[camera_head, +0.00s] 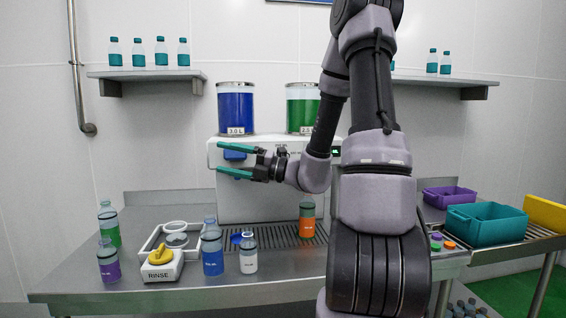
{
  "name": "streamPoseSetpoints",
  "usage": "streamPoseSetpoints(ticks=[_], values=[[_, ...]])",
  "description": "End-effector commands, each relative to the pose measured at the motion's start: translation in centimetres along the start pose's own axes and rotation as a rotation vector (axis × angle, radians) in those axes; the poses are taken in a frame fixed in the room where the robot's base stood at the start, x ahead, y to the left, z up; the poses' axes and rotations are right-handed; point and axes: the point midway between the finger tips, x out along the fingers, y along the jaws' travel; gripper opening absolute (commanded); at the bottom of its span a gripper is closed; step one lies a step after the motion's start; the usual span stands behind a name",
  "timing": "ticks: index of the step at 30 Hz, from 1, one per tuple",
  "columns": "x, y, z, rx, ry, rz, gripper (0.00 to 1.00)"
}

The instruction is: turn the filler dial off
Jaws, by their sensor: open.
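The filler machine (255,205) is a white box standing at the back of the steel counter, with a blue tank (236,110) marked 3.0 L and a green tank (302,108) on top. A blue part (234,154) shows on its front between my fingers; I cannot tell if it is the dial. No filler dial can be made out clearly, and my arm covers the machine's right side. A small green display (336,152) shows beside the arm. My gripper (220,158) is open, its teal fingers pointing left before the machine's upper front, with nothing seen held.
A green bottle (108,225), purple bottle (108,262), blue bottle (212,250), white bottle (248,255) and orange bottle (307,218) stand on the counter. Teal (490,226) and purple (450,196) bins are at right.

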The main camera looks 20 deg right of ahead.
Motion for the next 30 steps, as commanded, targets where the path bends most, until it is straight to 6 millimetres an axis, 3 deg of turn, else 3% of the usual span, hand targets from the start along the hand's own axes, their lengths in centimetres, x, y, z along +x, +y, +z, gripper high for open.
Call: streamPoseSetpoints(ticks=[3,6,9,12,15,20,30], values=[[-3.5,-3.0,6.4,0.323,-0.311,0.111,0.81],[-7.6,-5.8,10.8,0.554,-0.556,0.230,0.81],[-11.9,-8.5,13.7,0.726,-0.759,0.348,0.81],[-15.3,-10.6,15.2,0.837,-0.900,0.442,0.81],[-17.2,-11.7,15.8,0.893,-0.978,0.499,0.81],[-17.5,-12.1,16.8,0.910,-1.005,0.521,0.81],[-14.6,-12.2,22.2,0.905,-1.002,0.519,0.81]])
